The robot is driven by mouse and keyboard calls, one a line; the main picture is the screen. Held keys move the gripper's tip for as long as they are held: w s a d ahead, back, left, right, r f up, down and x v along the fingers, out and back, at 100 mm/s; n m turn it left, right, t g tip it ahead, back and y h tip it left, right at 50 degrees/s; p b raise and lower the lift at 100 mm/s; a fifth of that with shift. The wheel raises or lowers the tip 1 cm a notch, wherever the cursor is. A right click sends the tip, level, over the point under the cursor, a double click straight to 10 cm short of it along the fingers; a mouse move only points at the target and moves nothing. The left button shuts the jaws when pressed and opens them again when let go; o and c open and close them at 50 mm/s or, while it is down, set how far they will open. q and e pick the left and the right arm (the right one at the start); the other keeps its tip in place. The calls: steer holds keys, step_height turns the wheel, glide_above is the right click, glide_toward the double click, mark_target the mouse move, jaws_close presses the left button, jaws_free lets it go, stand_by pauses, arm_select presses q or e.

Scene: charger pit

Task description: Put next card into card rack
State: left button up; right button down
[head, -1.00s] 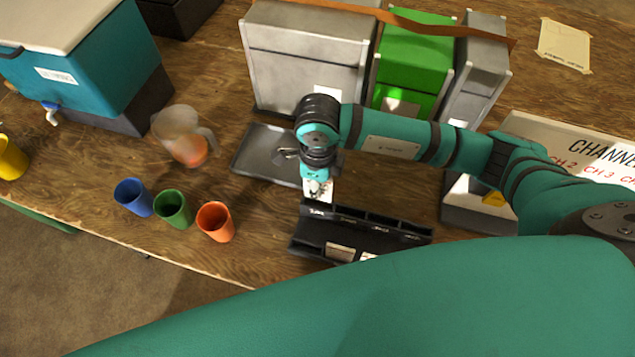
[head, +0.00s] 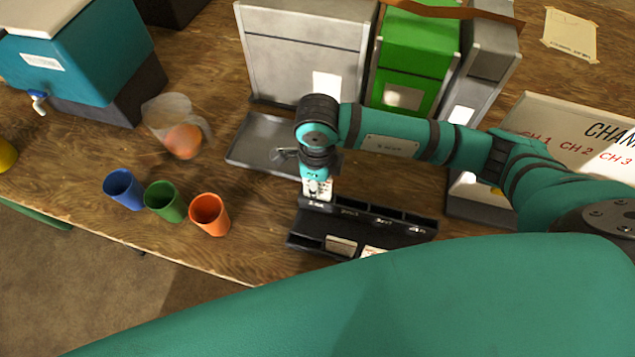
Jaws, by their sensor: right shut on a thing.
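The black card rack (head: 375,233) lies near the table's front edge, with a row of labelled slots along its back and a lower front tray. Two pale cards show in its front part, one at the left (head: 341,245) and one at the right, partly cut off by my arm. My right gripper (head: 317,190) points down at the left end of the rack's back row. It is shut on a white card (head: 317,188), which is mostly hidden by the fingers. I cannot tell whether the card's lower edge is inside the slot. My left gripper is out of view.
A dark metal tray (head: 262,145) lies just behind the gripper. Orange (head: 209,214), green (head: 164,201) and blue (head: 123,188) cups and a clear pitcher (head: 172,122) stand to the left. Grey and green (head: 417,55) boxes stand behind. A whiteboard (head: 575,135) is at the right.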

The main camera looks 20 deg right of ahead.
steer(key=c, duration=1.4)
jaws_free()
steer(key=shift+o, duration=0.2)
step_height(320, 180, up, 7)
steer(key=shift+r, duration=0.3)
steer(key=shift+s, duration=0.1)
